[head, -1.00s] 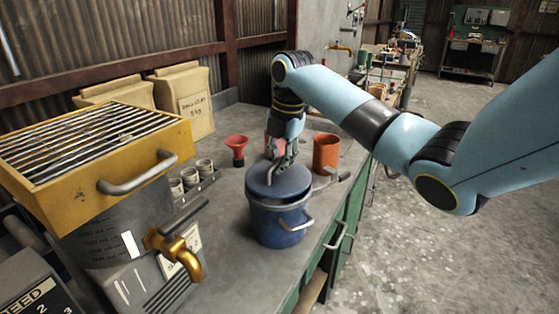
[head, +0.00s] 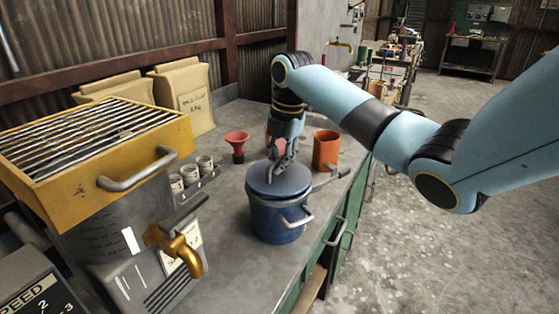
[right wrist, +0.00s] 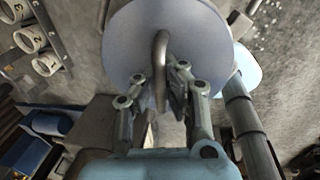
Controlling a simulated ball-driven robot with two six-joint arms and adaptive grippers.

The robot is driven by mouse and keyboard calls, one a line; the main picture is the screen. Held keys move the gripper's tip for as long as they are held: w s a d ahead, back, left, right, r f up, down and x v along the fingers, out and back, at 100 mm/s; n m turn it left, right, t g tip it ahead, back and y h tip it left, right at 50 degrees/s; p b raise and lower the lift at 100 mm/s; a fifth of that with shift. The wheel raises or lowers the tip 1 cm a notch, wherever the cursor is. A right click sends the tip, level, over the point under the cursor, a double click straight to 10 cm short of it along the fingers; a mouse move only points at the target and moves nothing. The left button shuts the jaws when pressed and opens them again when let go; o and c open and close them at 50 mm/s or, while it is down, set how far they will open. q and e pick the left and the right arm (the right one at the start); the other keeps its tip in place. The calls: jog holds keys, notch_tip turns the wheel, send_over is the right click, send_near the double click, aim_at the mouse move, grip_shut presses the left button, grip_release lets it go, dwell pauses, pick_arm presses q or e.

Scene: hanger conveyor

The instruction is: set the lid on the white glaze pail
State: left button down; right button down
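The pail (head: 278,224) is a blue bucket with a light bail handle, standing on the bench in the middle of the head view. Its round blue lid (head: 299,186) lies over its mouth, close to level; whether it is fully seated I cannot tell. In the right wrist view the lid (right wrist: 125,45) looks pale blue, with a bent metal handle (right wrist: 160,70) on top. My right gripper (head: 279,178) points down over the lid, fingers drawn together at the handle. It also shows in the right wrist view (right wrist: 178,75). My left gripper is not in view.
An orange cup (head: 326,150) and a red funnel (head: 237,146) stand behind the pail. A rack of small cups (head: 190,176) is at its left, near a yellow-topped machine (head: 100,140) with a brass tap. The bench's right edge runs close beside the pail.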

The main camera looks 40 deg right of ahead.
aim_at(286, 175)
jog(key=shift+f, duration=0.4)
dwell(0.8)
jog(key=c, duration=1.7)
grip_release()
jog(key=shift+o, duration=0.2)
jog(key=o, duration=0.5)
notch_tip(286, 175, up, 12)
jog(key=s, duration=0.1)
jog(key=shift+s+d, duration=0.2)
jog(key=shift+s, duration=0.1)
jog(key=shift+f, duration=0.1)
